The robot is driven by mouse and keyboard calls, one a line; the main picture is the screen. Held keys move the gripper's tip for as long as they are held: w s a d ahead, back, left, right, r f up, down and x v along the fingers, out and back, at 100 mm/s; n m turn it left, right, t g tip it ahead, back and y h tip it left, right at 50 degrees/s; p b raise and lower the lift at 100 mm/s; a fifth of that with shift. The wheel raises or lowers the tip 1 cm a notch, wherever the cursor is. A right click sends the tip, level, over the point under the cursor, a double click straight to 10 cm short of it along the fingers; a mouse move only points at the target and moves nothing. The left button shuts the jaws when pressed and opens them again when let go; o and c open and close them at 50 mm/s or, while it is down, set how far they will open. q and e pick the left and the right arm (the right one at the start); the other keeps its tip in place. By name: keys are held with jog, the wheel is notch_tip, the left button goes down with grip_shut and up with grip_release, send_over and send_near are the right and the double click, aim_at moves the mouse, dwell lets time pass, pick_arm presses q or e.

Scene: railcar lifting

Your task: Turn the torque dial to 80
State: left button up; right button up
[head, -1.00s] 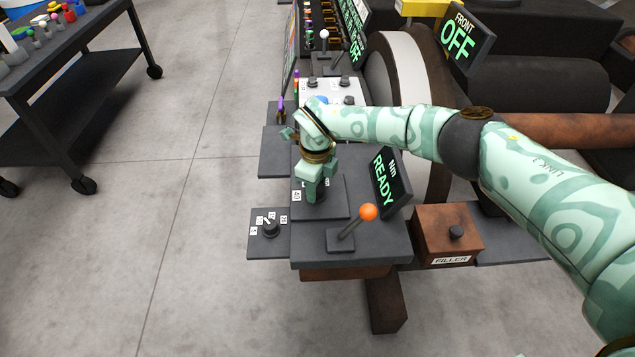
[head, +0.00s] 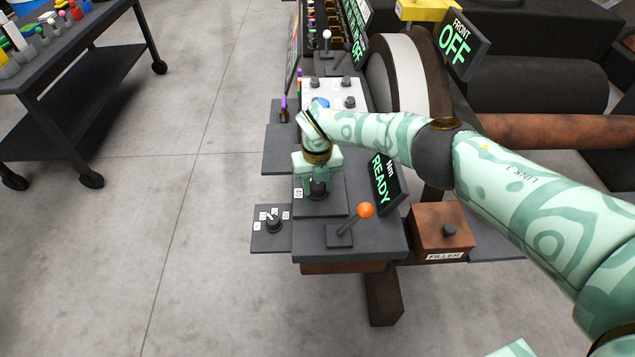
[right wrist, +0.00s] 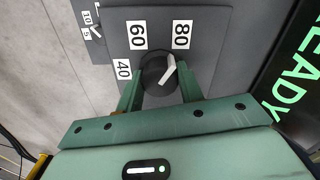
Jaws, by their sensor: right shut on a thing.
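The torque dial is a dark round knob (right wrist: 155,72) with a white pointer. In the right wrist view it sits on a dark plate (right wrist: 215,18) with white labels 40, 60 and 80. The pointer slants up and right toward the 80 label (right wrist: 181,35). My right gripper (right wrist: 160,85) is shut on the dial, one finger on each side of it. In the head view my right gripper (head: 316,183) is down at the dial (head: 318,190), partly covering it. My left gripper is not in view.
A screen (head: 383,182) reading Nm READY stands right of the dial. An orange-knobbed lever (head: 366,210) rises in front. A smaller dial (head: 273,224) is at left, a FILLER box (head: 440,232) at right. Open floor lies to the left.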

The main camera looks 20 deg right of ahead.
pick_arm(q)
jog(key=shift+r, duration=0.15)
pick_arm(e)
jog(key=shift+m, duration=0.5)
jog(key=o, duration=1)
pick_arm(q)
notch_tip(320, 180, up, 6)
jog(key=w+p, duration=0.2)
jog(key=p, duration=0.4)
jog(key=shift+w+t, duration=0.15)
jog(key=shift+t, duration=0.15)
pick_arm(e)
notch_tip(320, 180, up, 16)
jog(key=shift+r, duration=0.15)
